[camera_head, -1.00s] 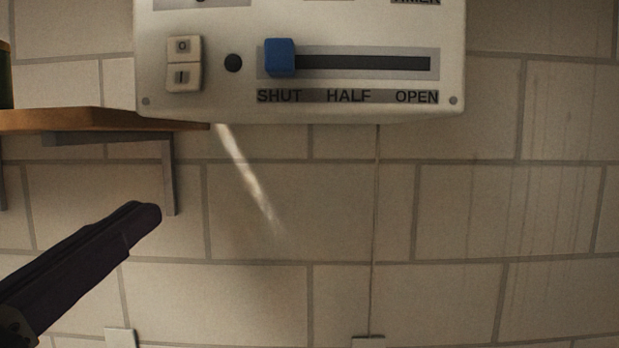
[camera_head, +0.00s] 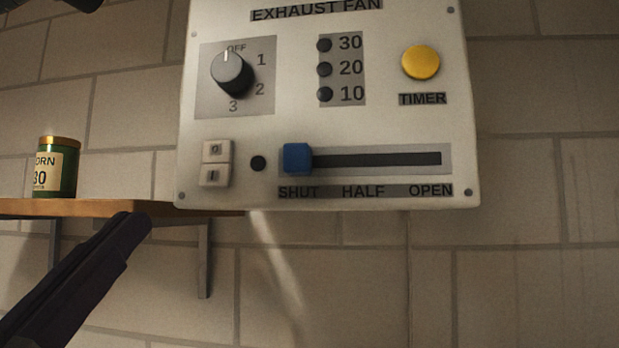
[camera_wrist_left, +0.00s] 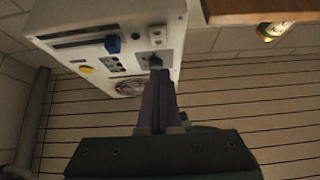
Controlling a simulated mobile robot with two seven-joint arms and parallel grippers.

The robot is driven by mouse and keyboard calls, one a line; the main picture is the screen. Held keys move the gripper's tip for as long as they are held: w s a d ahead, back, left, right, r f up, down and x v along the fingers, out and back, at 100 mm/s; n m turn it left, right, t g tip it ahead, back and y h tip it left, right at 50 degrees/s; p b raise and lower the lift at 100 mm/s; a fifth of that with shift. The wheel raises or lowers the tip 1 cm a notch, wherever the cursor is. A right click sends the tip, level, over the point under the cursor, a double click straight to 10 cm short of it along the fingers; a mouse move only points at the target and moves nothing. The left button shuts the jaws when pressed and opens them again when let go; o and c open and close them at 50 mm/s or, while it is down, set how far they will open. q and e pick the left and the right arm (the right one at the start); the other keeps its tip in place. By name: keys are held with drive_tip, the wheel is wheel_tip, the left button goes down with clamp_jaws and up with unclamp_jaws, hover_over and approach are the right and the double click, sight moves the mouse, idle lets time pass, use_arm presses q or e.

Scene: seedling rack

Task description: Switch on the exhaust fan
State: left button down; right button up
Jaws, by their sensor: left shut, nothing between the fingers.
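The white exhaust fan panel (camera_head: 380,120) is on the wall. Its black knob (camera_head: 232,72) has its white mark at OFF. Below it is a two-part switch (camera_head: 216,163) marked O and I; which half is pressed I cannot tell. A dark round lamp (camera_head: 258,163) sits beside it. The blue slider (camera_head: 297,158) is at SHUT. The yellow timer button (camera_head: 421,62) is at the right. My left gripper (camera_head: 137,222) is shut and empty, below and left of the panel in the head view. In the left wrist view my gripper (camera_wrist_left: 158,75) overlaps the panel (camera_wrist_left: 75,25) near the knob. Contact is not clear.
A wooden shelf (camera_head: 110,208) on grey brackets is left of the panel, its right end by the panel's lower corner. A green tin (camera_head: 57,167) with an orange lid stands on it. The tile wall below the panel is clear.

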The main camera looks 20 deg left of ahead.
sight(211, 176)
use_arm(q)
drive_tip(key=shift+w+a+r+p, duration=0.4)
drive_tip(key=shift+w+r+p, duration=0.3)
drive_tip(key=shift+w+p, duration=0.7)
drive_tip(key=shift+w+a+r+p, duration=0.35)
drive_tip(key=shift+w+r+p, duration=0.45)
drive_tip(key=shift+w, duration=1)
drive_tip(key=shift+w+a+r+p, duration=0.4)
drive_tip(key=shift+w+r+p, duration=0.2)
drive_tip(key=shift+w+p, duration=0.8)
drive_tip(key=shift+w, duration=0.25)
drive_tip(key=b, duration=0.3)
drive_tip(key=shift+w+f+t, duration=0.15)
drive_tip(key=shift+w+t, duration=0.25)
drive_tip(key=shift+s, duration=0.1)
